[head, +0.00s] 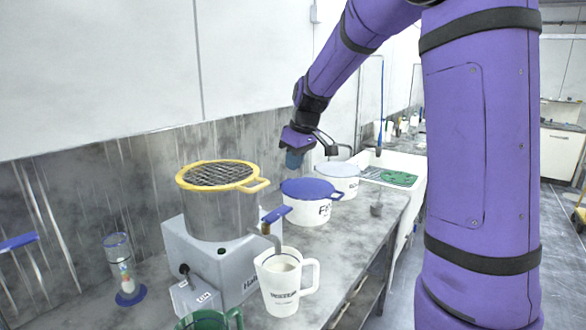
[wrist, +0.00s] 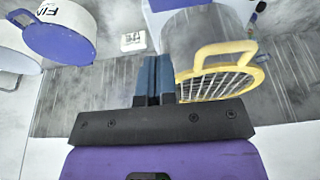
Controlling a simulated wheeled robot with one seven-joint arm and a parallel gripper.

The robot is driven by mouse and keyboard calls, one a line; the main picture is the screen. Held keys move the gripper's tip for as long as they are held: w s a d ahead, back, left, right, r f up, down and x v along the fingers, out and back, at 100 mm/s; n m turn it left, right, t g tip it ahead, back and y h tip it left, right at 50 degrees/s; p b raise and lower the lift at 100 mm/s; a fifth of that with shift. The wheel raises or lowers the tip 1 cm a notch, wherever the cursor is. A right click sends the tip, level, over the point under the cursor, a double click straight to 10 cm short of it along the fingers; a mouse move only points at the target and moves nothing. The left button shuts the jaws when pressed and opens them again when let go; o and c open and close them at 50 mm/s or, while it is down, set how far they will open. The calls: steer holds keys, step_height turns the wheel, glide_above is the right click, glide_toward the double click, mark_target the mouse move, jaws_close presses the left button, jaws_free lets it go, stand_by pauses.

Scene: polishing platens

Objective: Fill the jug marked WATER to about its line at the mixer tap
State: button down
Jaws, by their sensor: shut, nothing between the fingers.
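The white jug marked WATER (head: 279,295) stands upright on the bench, its handle to the right. Its mouth is open; whether the pale grey inside is liquid, and the level against the line, I cannot tell. A tap with a blue lever (head: 276,214) and bent grey spout (head: 268,238) comes off the steel vessel (head: 222,217); the spout end appears at or over the jug's mouth. My gripper (head: 293,160) is shut and empty, above and beyond the jug, over the blue-lidded tub. The wrist view shows its blue fingers (wrist: 153,80) together; the jug is not there.
The vessel has a yellow-rimmed mesh top (head: 218,174), also in the wrist view (wrist: 217,80), and sits on a grey machine (head: 235,270). Behind stand a blue-lidded tub (head: 307,209) and a white tub (head: 340,180). A green jug (head: 205,321) is in front.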

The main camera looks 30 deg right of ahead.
glide_toward(289, 207)
steer(key=x, duration=0.3)
steer(key=a+x, duration=0.1)
steer(key=x, duration=0.1)
steer(key=shift+w+f, duration=0.15)
steer(key=shift+w, duration=0.35)
steer(key=shift+f, duration=0.75)
steer(key=shift+w+d+f+y, duration=0.1)
steer(key=shift+d+f+y, duration=0.2)
steer(key=shift+f+y, duration=0.35)
step_height(289, 207, down, 2)
steer(key=shift+w+d+m+g+y, duration=0.15)
steer(key=shift+m+g+y, duration=0.15)
steer(key=shift+g+y, duration=0.7)
steer(key=shift+r+t+y, duration=0.1)
steer(key=shift+t+y, duration=0.15)
steer(key=shift+t, duration=0.05)
steer(key=shift+r, duration=0.8)
